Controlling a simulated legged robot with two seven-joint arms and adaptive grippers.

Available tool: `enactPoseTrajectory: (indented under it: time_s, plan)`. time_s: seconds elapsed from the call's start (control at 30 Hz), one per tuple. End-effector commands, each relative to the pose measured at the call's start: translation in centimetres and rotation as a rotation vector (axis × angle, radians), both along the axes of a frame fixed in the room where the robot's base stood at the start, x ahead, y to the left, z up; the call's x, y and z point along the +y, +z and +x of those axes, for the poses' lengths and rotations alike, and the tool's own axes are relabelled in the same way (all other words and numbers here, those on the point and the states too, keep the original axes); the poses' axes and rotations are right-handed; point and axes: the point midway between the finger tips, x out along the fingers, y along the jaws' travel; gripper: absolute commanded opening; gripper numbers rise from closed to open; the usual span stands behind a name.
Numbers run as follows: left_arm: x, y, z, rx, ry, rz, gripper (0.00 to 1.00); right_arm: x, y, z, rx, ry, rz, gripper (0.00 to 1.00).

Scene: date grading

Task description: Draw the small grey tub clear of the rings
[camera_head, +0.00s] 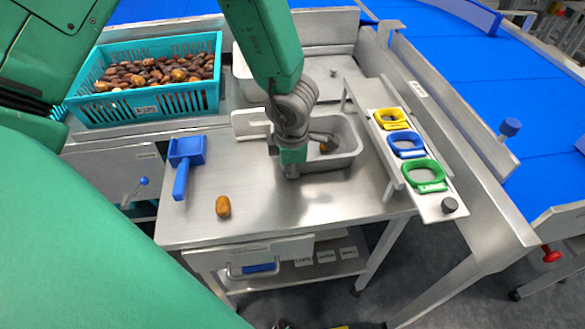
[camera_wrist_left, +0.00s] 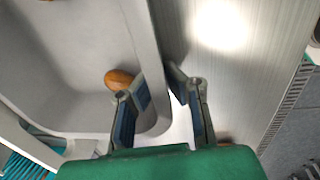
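The small grey tub (camera_head: 346,168) sits on the steel table, left of the raised shelf with the rings. A brown date lies in it, also visible in the left wrist view (camera_wrist_left: 118,79). The yellow ring (camera_head: 388,119), blue ring (camera_head: 405,144) and green ring (camera_head: 424,175) stand in a row on the shelf. My left gripper (camera_head: 292,172) points down at the tub's near left part. In the left wrist view its fingers (camera_wrist_left: 157,72) are apart, either side of the tub wall (camera_wrist_left: 150,45). Whether they touch it I cannot tell. My right gripper is not in view.
A teal crate of dates (camera_head: 150,108) stands at the back left. A blue scoop (camera_head: 185,160) and a loose date (camera_head: 223,207) lie on the table (camera_head: 270,215) at left. The shelf (camera_head: 440,208) borders the tub's right. The front table area is mostly clear.

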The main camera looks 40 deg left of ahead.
Motion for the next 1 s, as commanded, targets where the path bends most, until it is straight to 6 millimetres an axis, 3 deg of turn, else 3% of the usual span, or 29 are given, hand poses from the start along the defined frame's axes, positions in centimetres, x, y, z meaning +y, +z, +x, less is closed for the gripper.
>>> enactPoseTrajectory:
  time_s: [0.27, 0.37, 0.77, 1.0]
  plan:
    - [0.0, 0.0, 0.0, 0.001, -0.001, 0.001, 0.0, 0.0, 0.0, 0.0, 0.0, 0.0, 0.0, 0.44]
    - [0.0, 0.0, -0.1, 0.001, -0.001, 0.0, 0.29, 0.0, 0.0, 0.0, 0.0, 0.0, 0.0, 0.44]
    - [0.0, 0.6, 0.0, -0.001, 0.001, -0.002, 0.29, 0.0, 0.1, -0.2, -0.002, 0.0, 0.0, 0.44]
    - [-0.4, 4.9, -0.3, -0.005, 0.002, -0.004, 0.29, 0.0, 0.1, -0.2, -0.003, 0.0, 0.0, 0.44]
